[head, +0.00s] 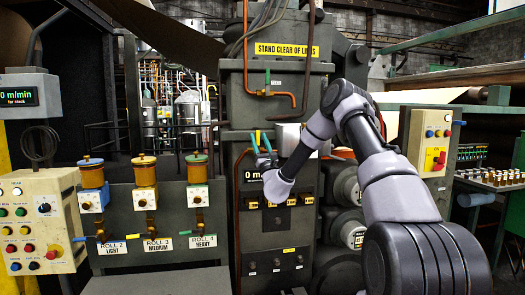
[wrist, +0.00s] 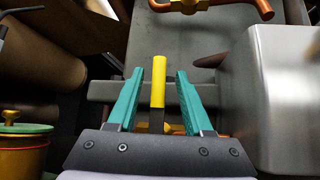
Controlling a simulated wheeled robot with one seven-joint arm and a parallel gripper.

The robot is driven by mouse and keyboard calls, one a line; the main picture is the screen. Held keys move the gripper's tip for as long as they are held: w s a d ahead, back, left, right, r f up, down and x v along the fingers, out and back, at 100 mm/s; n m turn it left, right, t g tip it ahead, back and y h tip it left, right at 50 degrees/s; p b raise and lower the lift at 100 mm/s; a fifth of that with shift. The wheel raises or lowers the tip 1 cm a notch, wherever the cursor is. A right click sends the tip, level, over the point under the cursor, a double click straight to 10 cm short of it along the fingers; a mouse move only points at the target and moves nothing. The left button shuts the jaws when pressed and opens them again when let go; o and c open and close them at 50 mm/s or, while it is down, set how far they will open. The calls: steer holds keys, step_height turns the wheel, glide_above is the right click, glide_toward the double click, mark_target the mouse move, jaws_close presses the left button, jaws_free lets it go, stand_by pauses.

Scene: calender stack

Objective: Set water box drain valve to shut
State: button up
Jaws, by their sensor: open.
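My gripper (head: 262,142) is raised in front of the grey machine column in the head view. Its two teal fingers are open in the wrist view (wrist: 165,95). A yellow lever handle (wrist: 158,80) stands upright between the fingers, with a visible gap on each side. In the head view the yellow handle (head: 258,137) shows between the fingertips. Its lower end and valve body are mostly hidden behind the gripper. I see no label naming it as the drain valve. A pale metal box (head: 287,136) is just right of the gripper; it also fills the right of the wrist view (wrist: 285,100).
A copper pipe (head: 286,95) runs above the gripper, and its bend shows at the top of the wrist view (wrist: 240,8). Roll lubricator pots, such as the orange one (head: 197,168), stand at left. A push-button panel (head: 36,221) stands at far left, another (head: 434,143) at right.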

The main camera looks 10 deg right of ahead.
steer(key=v, duration=0.9)
steer(key=shift+s+f, duration=0.1)
